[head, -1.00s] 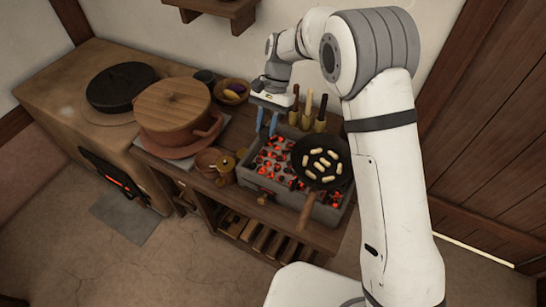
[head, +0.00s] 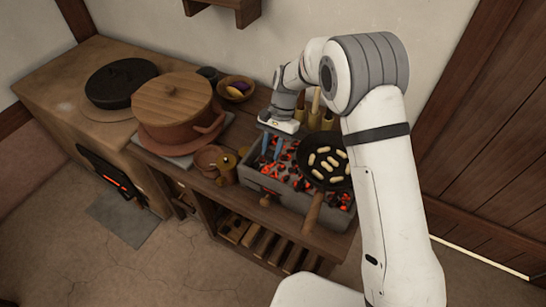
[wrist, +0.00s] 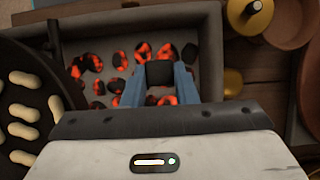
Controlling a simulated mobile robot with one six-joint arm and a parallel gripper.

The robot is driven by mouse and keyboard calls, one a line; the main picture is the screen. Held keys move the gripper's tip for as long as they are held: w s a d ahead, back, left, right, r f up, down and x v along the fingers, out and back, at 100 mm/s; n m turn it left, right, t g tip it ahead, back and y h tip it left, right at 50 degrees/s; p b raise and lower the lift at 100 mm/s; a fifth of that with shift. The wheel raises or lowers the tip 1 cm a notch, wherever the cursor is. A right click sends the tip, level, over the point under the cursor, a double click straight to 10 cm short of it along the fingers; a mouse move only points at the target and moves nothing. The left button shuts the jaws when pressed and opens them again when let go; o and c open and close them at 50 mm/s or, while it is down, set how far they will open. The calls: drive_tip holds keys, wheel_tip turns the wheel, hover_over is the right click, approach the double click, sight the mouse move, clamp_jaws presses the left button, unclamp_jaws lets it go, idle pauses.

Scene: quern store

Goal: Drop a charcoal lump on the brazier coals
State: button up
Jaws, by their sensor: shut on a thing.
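The brazier (head: 249,180) is a grey open box holding several glowing coals (head: 290,187); its coals and inner wall also show in the wrist view (wrist: 211,60). My gripper (head: 271,150) is over the left part of the brazier, fingers pointing down. In the wrist view its blue fingers (wrist: 160,85) are shut on a dark charcoal lump (wrist: 160,74). The lump appears over or among the coals; whether it touches them I cannot tell. In the head view the lump is too small to make out.
A black pan (head: 325,178) with several pale pieces covers the brazier's right part; its wooden handle (head: 312,212) juts forward. A lidded clay pot (head: 172,105), small brass vessels (head: 227,172) and a bowl (head: 236,90) stand left. Wooden-handled tools (head: 315,108) stand behind.

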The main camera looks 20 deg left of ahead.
sight(272, 157)
drive_tip(key=shift+f, duration=1.85)
drive_tip(key=shift+f, duration=0.1)
drive_tip(key=shift+f, duration=0.15)
drive_tip(key=o, duration=1)
drive_tip(key=v, duration=1.2)
drive_tip(key=shift+r, duration=0.3)
